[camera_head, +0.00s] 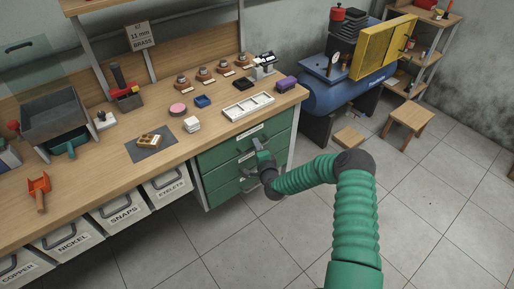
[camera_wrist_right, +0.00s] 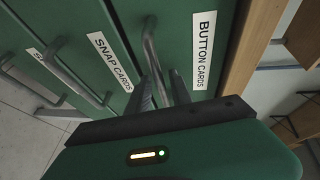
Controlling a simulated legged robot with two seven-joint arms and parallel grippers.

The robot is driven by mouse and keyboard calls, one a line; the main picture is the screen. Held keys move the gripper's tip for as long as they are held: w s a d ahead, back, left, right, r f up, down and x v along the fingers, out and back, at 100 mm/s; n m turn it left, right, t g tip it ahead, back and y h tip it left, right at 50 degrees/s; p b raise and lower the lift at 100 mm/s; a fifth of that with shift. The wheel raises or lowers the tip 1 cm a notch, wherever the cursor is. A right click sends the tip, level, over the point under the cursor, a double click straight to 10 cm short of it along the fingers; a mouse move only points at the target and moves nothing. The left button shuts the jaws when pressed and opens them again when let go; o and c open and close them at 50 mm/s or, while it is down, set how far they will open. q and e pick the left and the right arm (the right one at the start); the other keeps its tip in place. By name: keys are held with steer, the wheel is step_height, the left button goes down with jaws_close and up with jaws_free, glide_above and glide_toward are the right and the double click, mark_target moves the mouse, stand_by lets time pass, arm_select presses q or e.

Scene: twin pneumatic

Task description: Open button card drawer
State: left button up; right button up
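The button card drawer (camera_head: 275,130) is the top green drawer at the right end of the bench, and its front looks flush with the cabinet. Its white BUTTON CARDS label (camera_wrist_right: 204,50) and its metal bar handle (camera_wrist_right: 150,42) show in the right wrist view. My right gripper (camera_wrist_right: 161,80) is at this handle, its two fingers apart on either side of the bar, with a small gap seeming to show. In the head view my right gripper (camera_head: 259,148) is in front of the drawer and partly hides the handle. My left gripper is in neither view.
The SNAP CARDS drawer (camera_wrist_right: 85,62) with its own handle is just below. A white tray (camera_head: 248,106) and a purple block (camera_head: 287,83) lie on the bench above. A blue compressor (camera_head: 350,92) stands right of the bench. The floor in front is clear.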

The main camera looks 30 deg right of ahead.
steer(key=c, duration=0.5)
jaws_close()
steer(key=shift+s+a+f, duration=0.15)
stand_by(0.5)
